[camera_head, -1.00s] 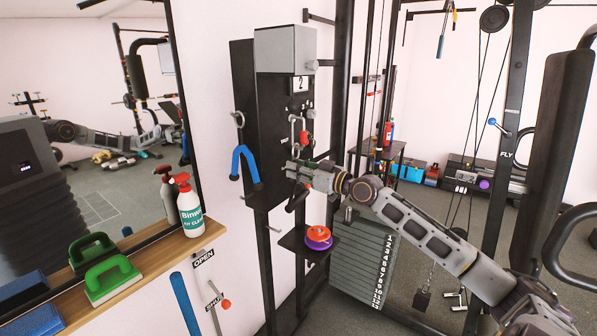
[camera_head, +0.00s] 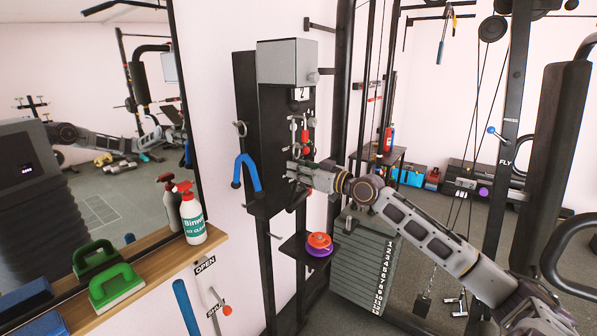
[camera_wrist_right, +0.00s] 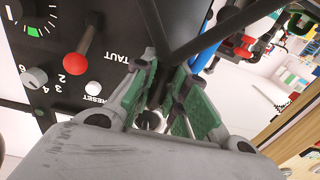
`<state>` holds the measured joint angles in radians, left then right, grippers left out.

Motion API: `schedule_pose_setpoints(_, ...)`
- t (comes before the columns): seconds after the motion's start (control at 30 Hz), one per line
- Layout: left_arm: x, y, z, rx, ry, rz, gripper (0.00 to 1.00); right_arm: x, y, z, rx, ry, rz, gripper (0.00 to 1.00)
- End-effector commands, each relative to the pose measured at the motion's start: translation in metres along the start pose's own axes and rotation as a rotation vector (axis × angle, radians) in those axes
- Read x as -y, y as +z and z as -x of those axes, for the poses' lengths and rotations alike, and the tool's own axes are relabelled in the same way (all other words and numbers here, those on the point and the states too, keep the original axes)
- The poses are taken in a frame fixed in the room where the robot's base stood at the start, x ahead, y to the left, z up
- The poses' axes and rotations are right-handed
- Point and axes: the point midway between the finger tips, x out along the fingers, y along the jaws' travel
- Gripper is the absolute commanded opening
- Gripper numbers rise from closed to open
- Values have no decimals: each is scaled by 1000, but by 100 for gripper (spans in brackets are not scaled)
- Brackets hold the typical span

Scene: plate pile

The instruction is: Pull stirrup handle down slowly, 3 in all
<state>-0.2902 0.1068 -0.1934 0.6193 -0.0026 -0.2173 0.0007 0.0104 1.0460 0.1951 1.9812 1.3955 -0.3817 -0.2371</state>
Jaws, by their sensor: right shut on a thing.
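The stirrup handle (camera_wrist_right: 156,38), with dark straps that meet in a V, shows in the right wrist view. My right gripper (camera_wrist_right: 166,95) is shut on it, its green-padded fingers closed around the dark bar where the straps come together. In the head view my right gripper (camera_head: 296,174) is in front of the black machine panel (camera_head: 270,180), and the handle is mostly hidden behind it. My left gripper is not in view.
A grey weight stack (camera_head: 365,265) stands below. A shelf (camera_head: 150,275) holds a spray bottle (camera_head: 192,215).

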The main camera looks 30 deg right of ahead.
Motion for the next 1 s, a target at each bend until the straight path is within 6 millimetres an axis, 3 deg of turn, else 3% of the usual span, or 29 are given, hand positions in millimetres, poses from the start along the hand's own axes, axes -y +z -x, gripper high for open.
schedule_pose_setpoints(1.0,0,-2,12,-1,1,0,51,3,-13,-1,12,-5,-1,0)
